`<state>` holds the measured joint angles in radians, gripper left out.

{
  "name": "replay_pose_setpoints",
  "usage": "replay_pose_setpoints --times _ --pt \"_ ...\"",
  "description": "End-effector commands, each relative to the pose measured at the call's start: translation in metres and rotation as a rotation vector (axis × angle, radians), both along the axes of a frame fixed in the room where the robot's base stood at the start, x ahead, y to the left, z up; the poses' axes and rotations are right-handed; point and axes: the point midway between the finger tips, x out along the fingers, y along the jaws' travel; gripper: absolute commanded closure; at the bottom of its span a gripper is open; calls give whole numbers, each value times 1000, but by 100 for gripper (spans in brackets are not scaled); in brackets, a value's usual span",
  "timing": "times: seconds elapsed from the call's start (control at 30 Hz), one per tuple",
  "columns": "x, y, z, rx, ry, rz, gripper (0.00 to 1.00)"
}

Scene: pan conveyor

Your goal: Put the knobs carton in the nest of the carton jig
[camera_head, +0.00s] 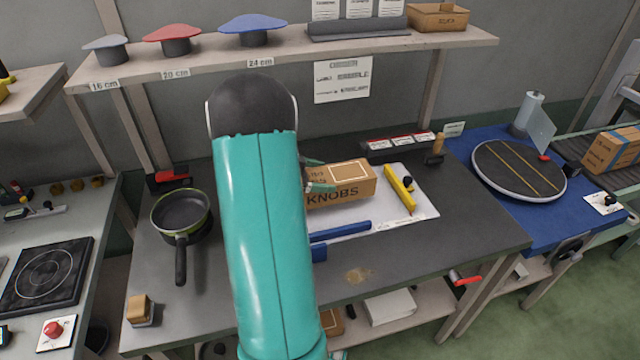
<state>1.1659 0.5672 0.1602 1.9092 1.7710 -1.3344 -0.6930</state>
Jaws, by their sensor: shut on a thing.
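The knobs carton (345,192) is a brown box with KNOBS printed on its front. It sits at or just above the carton jig, near the middle of the bench; I cannot tell whether it touches the jig. The jig is a pale plate (420,208) with a yellow bar (400,190) at the right and blue bars (340,231) at the front. My gripper (320,181) is shut on the carton at its left end. My teal arm hides the left part of the jig and most of the gripper.
A green-rimmed pan (181,213) stands on the bench at the left. A shelf (300,52) with several lids runs above the back. A dark rack (402,145) stands behind the jig. A round turntable (518,170) sits on the blue bench at the right. The bench's front right is clear.

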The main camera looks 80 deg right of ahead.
Motion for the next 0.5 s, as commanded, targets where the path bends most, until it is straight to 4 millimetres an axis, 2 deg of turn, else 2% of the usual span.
replay_pose_setpoints --times 0.1,0.2,0.5 --pt "-1 1 -21 4 4 0 48" --pt "0 1 -29 3 2 0 48" --pt "-1 1 -31 0 1 0 48"
